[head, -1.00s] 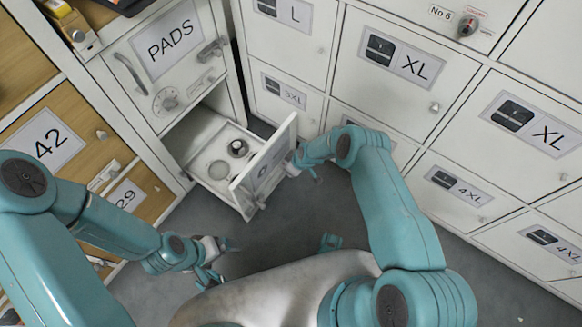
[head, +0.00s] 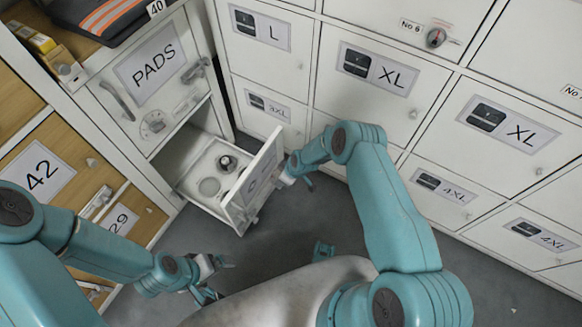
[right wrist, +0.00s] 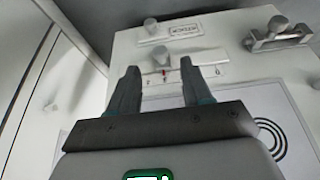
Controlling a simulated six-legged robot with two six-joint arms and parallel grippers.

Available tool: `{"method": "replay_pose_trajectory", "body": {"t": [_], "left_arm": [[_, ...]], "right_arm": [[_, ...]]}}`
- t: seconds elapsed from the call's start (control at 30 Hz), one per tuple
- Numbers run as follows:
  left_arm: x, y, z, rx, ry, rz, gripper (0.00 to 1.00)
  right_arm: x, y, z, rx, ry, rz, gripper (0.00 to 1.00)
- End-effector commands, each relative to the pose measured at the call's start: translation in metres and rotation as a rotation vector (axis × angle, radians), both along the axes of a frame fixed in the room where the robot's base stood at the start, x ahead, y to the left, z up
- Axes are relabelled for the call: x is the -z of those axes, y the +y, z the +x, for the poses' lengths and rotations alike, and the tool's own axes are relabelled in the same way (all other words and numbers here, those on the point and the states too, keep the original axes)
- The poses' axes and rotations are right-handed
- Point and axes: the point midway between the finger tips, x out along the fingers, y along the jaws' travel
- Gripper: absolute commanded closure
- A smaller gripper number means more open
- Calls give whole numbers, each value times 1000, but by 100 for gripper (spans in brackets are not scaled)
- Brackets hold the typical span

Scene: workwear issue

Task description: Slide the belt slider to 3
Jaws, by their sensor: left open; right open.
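The slider (right wrist: 162,60), a pale knob on a white scale strip (right wrist: 205,72) with a red mark under it, shows in the right wrist view. The strip is on the face of the open drawer front (head: 257,178), above a label with dark rings (right wrist: 270,138). My right gripper (right wrist: 160,66) is open, its fingers on either side of the knob in the picture; I cannot tell whether they touch it. In the head view my right gripper (head: 287,177) is beside the drawer front. My left gripper (head: 218,268) is open and empty, low over the floor. The scale's figures are too small to read surely.
The pulled-out drawer holds a dark round piece (head: 227,162). A PADS door (head: 150,62) with handle and dial is above it. Another knob with a small plate (right wrist: 152,28) and a latch (right wrist: 277,30) sit near the slider. White lockers (head: 375,75) line the right.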

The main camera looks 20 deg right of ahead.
Motion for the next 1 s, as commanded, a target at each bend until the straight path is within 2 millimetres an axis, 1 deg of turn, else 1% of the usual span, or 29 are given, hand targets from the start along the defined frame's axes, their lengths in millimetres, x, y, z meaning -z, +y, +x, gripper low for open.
{"method": "replay_pose_trajectory", "body": {"t": [0.03, 0.1, 0.2, 0.3, 0.4, 0.5, 0.6, 1.0], "left_arm": [[-18, 0, 0, 1, 0, 0, 4], [-30, 0, 0, 1, 0, 0, 4], [-50, 0, 0, 1, 0, 0, 4], [-65, 0, 0, 1, 0, 0, 4], [-73, 0, 0, 0, 0, 0, 4], [-76, 0, 0, 0, 0, 0, 4], [-78, 0, 0, 0, 0, 0, 4], [-77, 0, 0, 0, 0, 0, 4]], "right_arm": [[-24, -4, -4, 0, 1, -1, 51], [-42, -8, -10, 0, 1, 1, 51], [-66, -14, -18, 1, 0, 0, 51], [-83, -19, -25, 0, 2, 1, 51], [-95, -23, -29, 1, 1, 1, 51], [-102, -25, -33, 0, 1, 0, 51], [-106, -26, -34, -1, 0, 0, 51], [-105, -27, -34, -1, 0, 0, 51]]}}
